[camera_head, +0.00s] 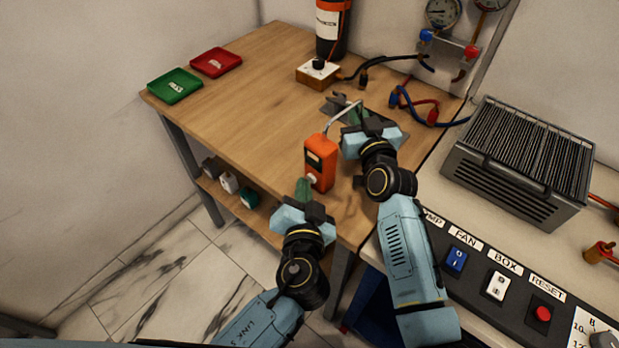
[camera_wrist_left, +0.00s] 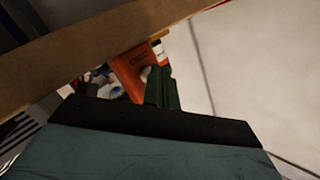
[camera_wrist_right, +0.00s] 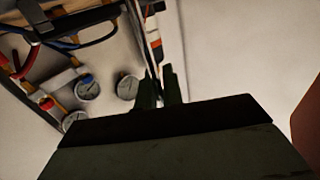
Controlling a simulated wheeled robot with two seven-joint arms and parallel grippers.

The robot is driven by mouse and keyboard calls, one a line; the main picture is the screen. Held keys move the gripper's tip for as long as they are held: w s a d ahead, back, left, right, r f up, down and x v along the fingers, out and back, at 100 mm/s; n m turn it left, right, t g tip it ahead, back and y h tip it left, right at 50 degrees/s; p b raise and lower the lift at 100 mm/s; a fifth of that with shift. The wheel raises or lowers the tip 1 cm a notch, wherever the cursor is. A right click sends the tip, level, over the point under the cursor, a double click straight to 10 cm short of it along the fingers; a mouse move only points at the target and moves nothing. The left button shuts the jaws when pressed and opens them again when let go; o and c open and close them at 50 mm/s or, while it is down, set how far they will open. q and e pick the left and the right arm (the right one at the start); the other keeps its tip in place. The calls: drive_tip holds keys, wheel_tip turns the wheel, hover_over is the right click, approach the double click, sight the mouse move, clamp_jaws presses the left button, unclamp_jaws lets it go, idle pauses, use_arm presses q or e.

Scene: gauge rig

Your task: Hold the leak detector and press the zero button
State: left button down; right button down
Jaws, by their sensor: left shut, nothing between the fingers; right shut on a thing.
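The leak detector (camera_head: 320,160) is an orange box with a dark display, a pale round button low on its front and a thin grey curved neck at its top. It stands upright near the table's front edge. My right gripper (camera_head: 354,112) is shut at the neck's far end; the exact grip is hidden. In the right wrist view its fingers (camera_wrist_right: 164,88) are close together. My left gripper (camera_head: 303,187) is shut and empty, its tips just left of the detector's lower front. In the left wrist view the fingers (camera_wrist_left: 161,88) overlap the orange detector (camera_wrist_left: 130,70); contact cannot be told.
The wooden table (camera_head: 240,100) holds a green tray (camera_head: 175,86), a red tray (camera_head: 216,62), a small box with a black knob (camera_head: 318,72) and a dark cylinder (camera_head: 331,30). Hoses (camera_head: 425,110) lie at right. A switch panel (camera_head: 480,265) and a ribbed grey unit (camera_head: 515,160) stand right.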

use_arm(q)
drive_tip(key=shift+w+d, duration=0.1)
drive_tip(key=shift+w, duration=0.05)
idle(0.5)
drive_tip(key=shift+s+a, duration=0.55)
drive_tip(key=shift+s, duration=0.1)
drive_tip(key=shift+s+a, duration=1.65)
drive_tip(key=shift+s, duration=0.25)
use_arm(e)
drive_tip(key=c, duration=1.5)
unclamp_jaws()
drive_tip(key=shift+o, duration=0.2)
